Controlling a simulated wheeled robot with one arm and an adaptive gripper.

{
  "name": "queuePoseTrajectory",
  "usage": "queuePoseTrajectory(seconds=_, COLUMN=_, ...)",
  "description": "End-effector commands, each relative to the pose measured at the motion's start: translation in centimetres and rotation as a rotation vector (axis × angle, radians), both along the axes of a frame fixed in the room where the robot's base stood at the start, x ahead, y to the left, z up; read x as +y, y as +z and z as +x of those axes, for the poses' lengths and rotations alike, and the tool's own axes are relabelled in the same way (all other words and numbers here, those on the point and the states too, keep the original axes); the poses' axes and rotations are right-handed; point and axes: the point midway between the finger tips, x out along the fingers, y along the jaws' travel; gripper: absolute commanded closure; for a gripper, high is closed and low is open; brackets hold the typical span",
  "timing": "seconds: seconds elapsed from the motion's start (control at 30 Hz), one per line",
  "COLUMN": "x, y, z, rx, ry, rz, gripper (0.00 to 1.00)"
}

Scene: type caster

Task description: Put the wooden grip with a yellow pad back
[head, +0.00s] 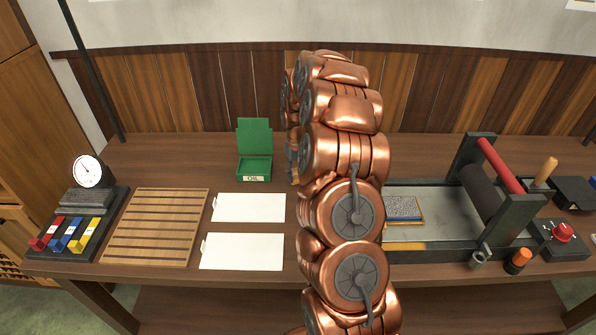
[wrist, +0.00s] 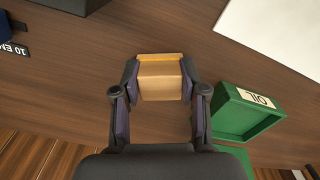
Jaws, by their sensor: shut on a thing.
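In the wrist view, the wooden grip (wrist: 160,83) is a pale block with a yellow pad (wrist: 160,57) along its far edge. My gripper (wrist: 159,75) is shut on it, one finger on each side. The wooden tabletop shows around and beyond it; I cannot tell the exact height above the table. In the head view my copper arm stands in front and hides the grip and nearly all of the gripper.
A green open box marked OIL (head: 254,168) stands close to the gripper; it also shows in the wrist view (wrist: 247,113). White cards (head: 248,207), a slatted wooden rack (head: 155,228) and a dial with coloured blocks are left. A roller press (head: 430,200) is right.

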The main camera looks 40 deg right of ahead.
Motion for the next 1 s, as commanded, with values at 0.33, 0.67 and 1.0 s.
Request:
queuePoseTrajectory(seconds=0.33, x=-0.01, y=-0.5, z=0.01, rx=-0.001, ry=0.0, rz=0.0, gripper=1.0)
queuePoseTrajectory(seconds=0.67, x=0.0, y=-0.55, z=0.01, rx=-0.001, ry=-0.001, rz=0.0, gripper=0.32)
queuePoseTrajectory(seconds=1.0, x=0.0, y=-0.26, z=0.01, rx=-0.001, ry=-0.001, rz=0.0, gripper=0.32)
